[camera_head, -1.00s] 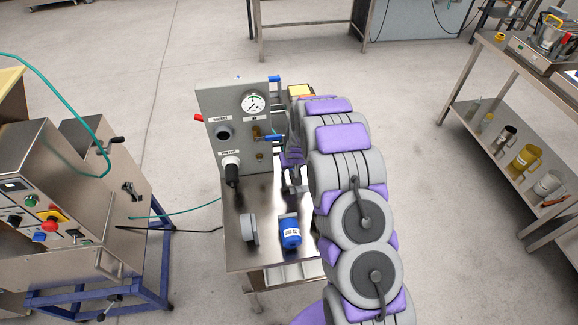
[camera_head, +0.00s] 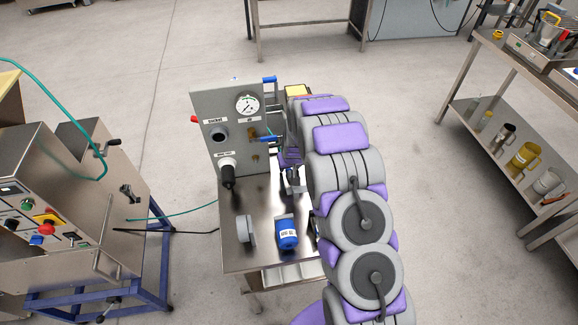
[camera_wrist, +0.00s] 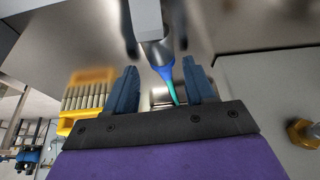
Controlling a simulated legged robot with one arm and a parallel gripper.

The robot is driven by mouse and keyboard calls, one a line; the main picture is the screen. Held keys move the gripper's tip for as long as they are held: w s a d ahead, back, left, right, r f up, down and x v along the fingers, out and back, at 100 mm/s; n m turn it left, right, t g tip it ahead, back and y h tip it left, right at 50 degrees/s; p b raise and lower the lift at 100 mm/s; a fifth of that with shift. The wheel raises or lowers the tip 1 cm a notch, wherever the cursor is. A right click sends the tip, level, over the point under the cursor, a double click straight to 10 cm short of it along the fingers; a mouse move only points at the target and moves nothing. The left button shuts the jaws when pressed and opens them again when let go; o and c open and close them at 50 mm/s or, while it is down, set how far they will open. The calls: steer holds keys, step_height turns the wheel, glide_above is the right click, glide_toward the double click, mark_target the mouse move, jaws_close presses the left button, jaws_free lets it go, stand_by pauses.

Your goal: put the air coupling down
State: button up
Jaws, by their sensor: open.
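The air coupling (camera_wrist: 155,45) shows in the wrist view as a grey metal body with a blue collar and a teal hose at its end. It lies between and just past the two blue fingers of my gripper (camera_wrist: 163,80), which are apart, with gaps on both sides. Steel tabletop (camera_wrist: 85,35) shows behind it. In the head view my gripper (camera_head: 293,186) is low over the right side of the steel table (camera_head: 262,262), in front of the grey panel (camera_head: 213,103). My arm hides part of that area, and the coupling is not clear there.
The panel carries a gauge (camera_head: 246,104), a socket and a blue-handled valve. A yellow holder with pale pegs (camera_wrist: 88,97) is left of the fingers. A brass fitting (camera_wrist: 303,133) is at right.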

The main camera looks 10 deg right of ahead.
mark_target(291, 175)
steer(key=s+a+r+g+p, duration=0.1)
steer(key=s+r, duration=0.4)
steer(key=r, duration=0.4)
steer(key=s+r+p, duration=0.1)
steer(key=s+r, duration=0.4)
steer(key=r, duration=0.3)
steer(key=s+r+g, duration=0.1)
steer(key=s+r, duration=0.4)
steer(key=s, duration=0.8)
steer(key=s+r+g, duration=0.2)
steer(key=s+r, duration=0.3)
steer(key=s, duration=0.8)
steer(key=s+r+g, duration=0.2)
steer(key=s+r, duration=0.4)
steer(key=s, duration=0.7)
steer(key=shift+s+d+m, duration=0.15)
steer(key=shift+s+m, duration=0.15)
steer(key=shift+s, duration=0.1)
